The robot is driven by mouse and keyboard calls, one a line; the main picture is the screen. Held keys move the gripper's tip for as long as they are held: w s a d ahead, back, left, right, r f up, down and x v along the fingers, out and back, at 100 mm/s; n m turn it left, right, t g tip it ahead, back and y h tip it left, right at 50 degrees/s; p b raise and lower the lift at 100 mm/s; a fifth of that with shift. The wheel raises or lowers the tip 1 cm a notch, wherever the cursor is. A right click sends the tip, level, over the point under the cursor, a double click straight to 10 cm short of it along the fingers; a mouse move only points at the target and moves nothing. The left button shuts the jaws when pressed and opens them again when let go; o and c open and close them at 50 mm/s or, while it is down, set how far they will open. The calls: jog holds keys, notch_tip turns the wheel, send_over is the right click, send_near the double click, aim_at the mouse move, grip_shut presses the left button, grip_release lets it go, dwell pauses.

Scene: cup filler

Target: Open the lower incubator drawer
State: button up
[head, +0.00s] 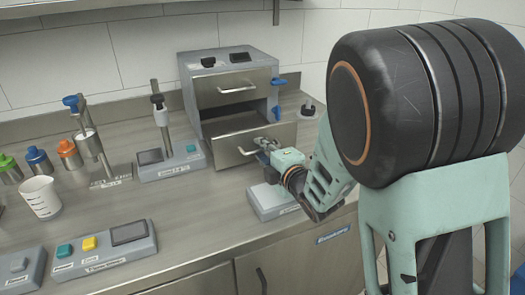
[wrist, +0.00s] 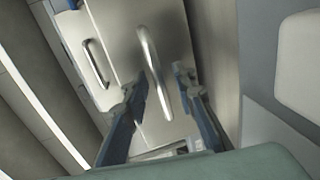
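The incubator (head: 187,72) is a grey metal cabinet on the counter, with two steel drawer fronts. The upper drawer front (head: 215,92) has a bar handle (head: 238,89). The lower drawer front (head: 228,153) sits below a dark gap, and my gripper partly hides its handle in the head view. My gripper (wrist: 162,92) is open at the lower drawer, its two fingers on either side of the lower handle (wrist: 153,62). I see no clear grip on the bar. The upper handle (wrist: 96,64) shows to the left in the wrist view.
A flat grey device (head: 266,203) lies on the counter below my gripper. A stand with a grey base (head: 170,163) is left of the incubator.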

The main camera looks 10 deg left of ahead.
jog(key=shift+v, duration=3.75)
